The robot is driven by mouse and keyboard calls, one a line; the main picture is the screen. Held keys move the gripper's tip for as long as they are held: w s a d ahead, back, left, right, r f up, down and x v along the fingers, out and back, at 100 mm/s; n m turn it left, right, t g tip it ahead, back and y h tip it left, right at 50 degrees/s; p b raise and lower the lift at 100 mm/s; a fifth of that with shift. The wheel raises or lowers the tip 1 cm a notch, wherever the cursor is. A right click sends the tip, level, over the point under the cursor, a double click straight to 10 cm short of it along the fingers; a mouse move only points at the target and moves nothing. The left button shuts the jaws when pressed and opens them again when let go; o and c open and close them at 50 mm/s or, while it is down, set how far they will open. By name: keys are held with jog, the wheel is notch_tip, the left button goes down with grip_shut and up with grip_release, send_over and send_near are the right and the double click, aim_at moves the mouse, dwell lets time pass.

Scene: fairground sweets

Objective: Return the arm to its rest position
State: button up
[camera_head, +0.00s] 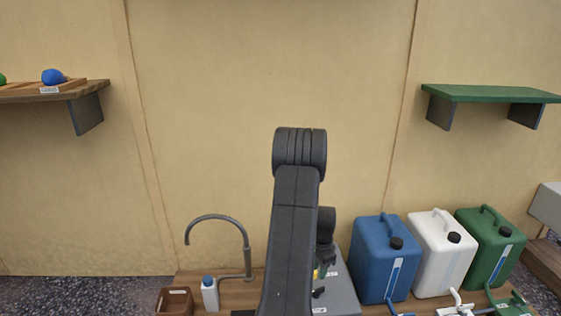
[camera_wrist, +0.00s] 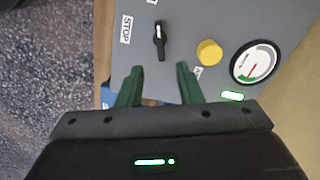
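My gripper (camera_wrist: 158,78) shows in the wrist view with two green fingers set apart and nothing between them. It is open and stands in front of a grey control panel. The panel (camera_wrist: 195,22) carries a black switch knob (camera_wrist: 159,40) beside a STOP label, a yellow button (camera_wrist: 209,53) and a round gauge (camera_wrist: 255,62). I cannot tell whether the fingers touch the panel. In the head view my arm rises in the middle and hides part of the grey machine (camera_head: 340,290).
Blue (camera_head: 373,262), white (camera_head: 440,255) and green (camera_head: 489,245) canisters stand right of the machine. A tap (camera_head: 247,255), a white bottle (camera_head: 210,295) and a brown box (camera_head: 175,301) are at left. A wooden shelf (camera_head: 95,88) and a green shelf (camera_head: 490,93) hang on the wall.

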notch_tip(320, 180, down, 10)
jog(key=b, duration=0.3)
jog(key=shift+f, duration=0.25)
jog(key=shift+r, duration=0.1)
notch_tip(320, 180, up, 14)
jog(key=p, duration=0.5)
notch_tip(320, 180, down, 15)
jog(key=b, duration=0.5)
jog(key=shift+r, duration=0.2)
jog(key=shift+r+n, duration=0.25)
jog(key=shift+n, duration=0.45)
jog(key=n, duration=0.4)
jog(key=shift+n, duration=2.5)
